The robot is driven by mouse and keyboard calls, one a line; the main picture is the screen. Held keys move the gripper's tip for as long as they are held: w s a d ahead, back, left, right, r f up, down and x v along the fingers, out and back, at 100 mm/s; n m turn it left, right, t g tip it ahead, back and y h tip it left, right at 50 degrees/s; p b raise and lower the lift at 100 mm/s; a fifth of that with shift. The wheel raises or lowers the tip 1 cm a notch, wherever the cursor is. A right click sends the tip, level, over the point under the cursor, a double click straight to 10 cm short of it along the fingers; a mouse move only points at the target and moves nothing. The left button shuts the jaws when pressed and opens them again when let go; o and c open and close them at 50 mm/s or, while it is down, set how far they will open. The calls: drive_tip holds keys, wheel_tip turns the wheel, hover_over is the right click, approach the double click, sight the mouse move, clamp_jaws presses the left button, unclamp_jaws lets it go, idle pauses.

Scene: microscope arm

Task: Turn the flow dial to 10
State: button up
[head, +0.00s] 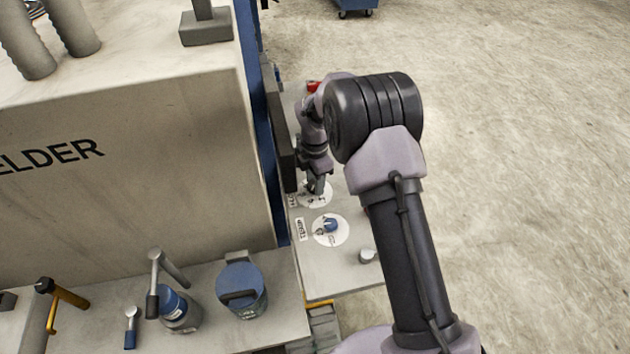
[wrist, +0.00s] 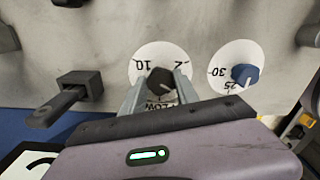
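The flow dial has a dark knob (wrist: 160,82) on a white round face (wrist: 150,54), with 10 at the upper left and 2 at the upper right. A partly covered FLOW label (wrist: 158,105) lies below it. My gripper (wrist: 162,80) has one finger on each side of the knob, and both fingers appear to meet its sides. The knob's pointer is hard to make out. In the head view my gripper (head: 316,186) is down at the dial's white face (head: 326,199), and the knob is hidden.
A second dial with a blue knob (wrist: 244,75) stands close to the right, marked 30 and 25; it also shows in the head view (head: 331,225). A dark lever (wrist: 66,97) sticks out to the left. A small grey knob (head: 367,256) is near the panel's edge.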

clamp_jaws()
drive_tip(key=m, duration=1)
drive_tip(key=shift+s, duration=0.15)
drive_tip(key=shift+m, duration=0.5)
drive_tip(key=o, duration=0.9)
unclamp_jaws()
